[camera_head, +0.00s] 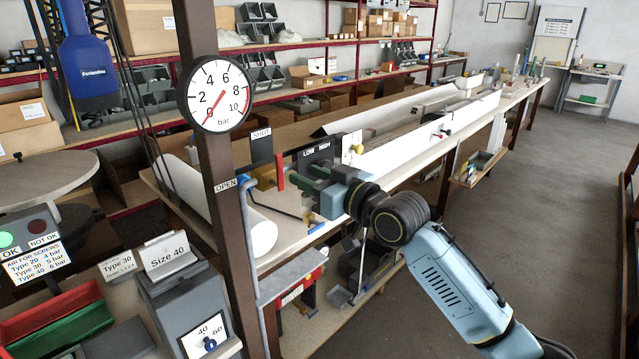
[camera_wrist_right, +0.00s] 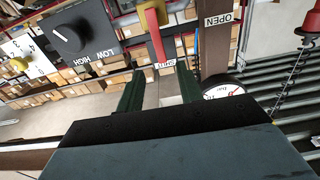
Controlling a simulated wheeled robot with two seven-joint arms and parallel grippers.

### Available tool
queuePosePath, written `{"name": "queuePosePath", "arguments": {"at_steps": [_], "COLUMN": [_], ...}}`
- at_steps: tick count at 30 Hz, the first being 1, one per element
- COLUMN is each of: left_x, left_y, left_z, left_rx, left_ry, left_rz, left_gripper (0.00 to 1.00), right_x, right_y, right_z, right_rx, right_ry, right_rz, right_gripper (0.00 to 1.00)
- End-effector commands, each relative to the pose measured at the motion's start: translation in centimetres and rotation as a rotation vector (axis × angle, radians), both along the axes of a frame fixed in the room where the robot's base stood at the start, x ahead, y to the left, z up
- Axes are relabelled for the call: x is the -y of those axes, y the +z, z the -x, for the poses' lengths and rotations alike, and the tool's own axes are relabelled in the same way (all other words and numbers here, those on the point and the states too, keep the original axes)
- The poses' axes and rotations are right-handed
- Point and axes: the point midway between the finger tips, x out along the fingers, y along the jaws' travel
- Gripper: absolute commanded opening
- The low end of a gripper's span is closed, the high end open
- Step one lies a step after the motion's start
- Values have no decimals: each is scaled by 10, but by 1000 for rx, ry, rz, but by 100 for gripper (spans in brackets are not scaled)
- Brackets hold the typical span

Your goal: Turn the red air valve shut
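The red handle of the air valve (camera_head: 280,172) stands upright beside its yellow body (camera_head: 264,175) in the head view. In the wrist view the red handle (camera_wrist_right: 156,38) points toward the SHUT label (camera_wrist_right: 165,64), away from the OPEN label (camera_wrist_right: 217,20). My right gripper (camera_head: 299,172) is just right of the handle, with its green fingers apart. In the wrist view my right gripper (camera_wrist_right: 160,72) is open and empty, the handle's end lying ahead between the fingertips; I see no contact. The round gauge (camera_head: 217,94) has its needle near 0 bar. My left gripper is out of view.
A brown post (camera_head: 212,165) carrying the gauge stands left of the valve. A LOW/HIGH selector panel (camera_head: 316,155) is close behind my right gripper. A white roll (camera_head: 215,205) lies on the long bench. Open floor (camera_head: 560,200) is to the right.

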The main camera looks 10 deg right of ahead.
Motion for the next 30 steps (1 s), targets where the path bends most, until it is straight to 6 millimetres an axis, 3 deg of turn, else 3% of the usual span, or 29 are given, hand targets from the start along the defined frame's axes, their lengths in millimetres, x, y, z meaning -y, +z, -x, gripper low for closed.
{"name": "queuePosePath", "arguments": {"at_steps": [7, 17, 20, 23, 26, 30], "left_x": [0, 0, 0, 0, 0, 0], "left_y": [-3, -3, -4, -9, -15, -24], "left_z": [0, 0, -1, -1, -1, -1], "left_rx": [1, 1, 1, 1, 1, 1], "left_ry": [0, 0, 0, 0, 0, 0], "left_rz": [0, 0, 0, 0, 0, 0], "left_gripper": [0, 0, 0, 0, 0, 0], "right_x": [11, 12, 14, 24, 39, 62], "right_y": [-1, 0, -13, -52, -117, -224], "right_z": [17, 18, 15, 6, -1, 3], "right_rx": [-1, -1, -20, -74, -162, -303], "right_ry": [0, 0, -13, -53, -114, -203], "right_rz": [-1, -1, -1, 5, 18, 55], "right_gripper": [36, 36, 36, 36, 36, 36]}}
